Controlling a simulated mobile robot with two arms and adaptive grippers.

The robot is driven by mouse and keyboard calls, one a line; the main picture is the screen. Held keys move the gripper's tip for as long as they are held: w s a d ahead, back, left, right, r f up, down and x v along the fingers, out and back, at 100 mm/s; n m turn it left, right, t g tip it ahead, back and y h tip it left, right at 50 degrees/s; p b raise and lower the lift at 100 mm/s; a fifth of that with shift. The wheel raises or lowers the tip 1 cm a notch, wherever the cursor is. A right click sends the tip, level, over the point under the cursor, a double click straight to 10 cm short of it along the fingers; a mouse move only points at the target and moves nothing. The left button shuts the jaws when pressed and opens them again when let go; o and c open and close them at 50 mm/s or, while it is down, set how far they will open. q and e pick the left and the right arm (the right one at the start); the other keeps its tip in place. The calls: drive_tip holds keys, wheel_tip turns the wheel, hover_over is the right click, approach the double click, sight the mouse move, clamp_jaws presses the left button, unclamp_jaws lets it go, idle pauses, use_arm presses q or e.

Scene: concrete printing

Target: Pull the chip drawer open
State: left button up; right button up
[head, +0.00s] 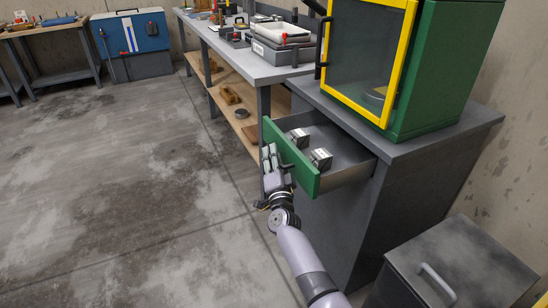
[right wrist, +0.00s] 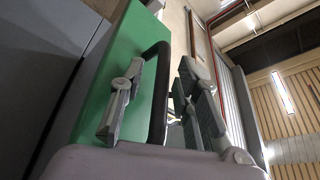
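The chip drawer, with a green front (head: 290,158), is pulled out of the grey cabinet (head: 370,215), so its grey inside shows. Two small metallic blocks (head: 320,158) lie in it. My right gripper (head: 270,160) is at the outer side of the green front. In the right wrist view, the black bar handle (right wrist: 158,90) on the green front (right wrist: 105,75) passes between the two fingers of my right gripper (right wrist: 158,105). The fingers are apart, with gaps visible on both sides of the handle. My left gripper is not in view.
A green cabinet with a yellow-framed door (head: 360,60) stands on the cabinet top. A grey bin with a handle (head: 460,265) stands at lower right. A long workbench (head: 235,55) runs behind the drawer. The concrete floor (head: 120,200) at left is clear.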

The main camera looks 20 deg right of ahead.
drive_tip(key=v, duration=1.2)
idle(0.4)
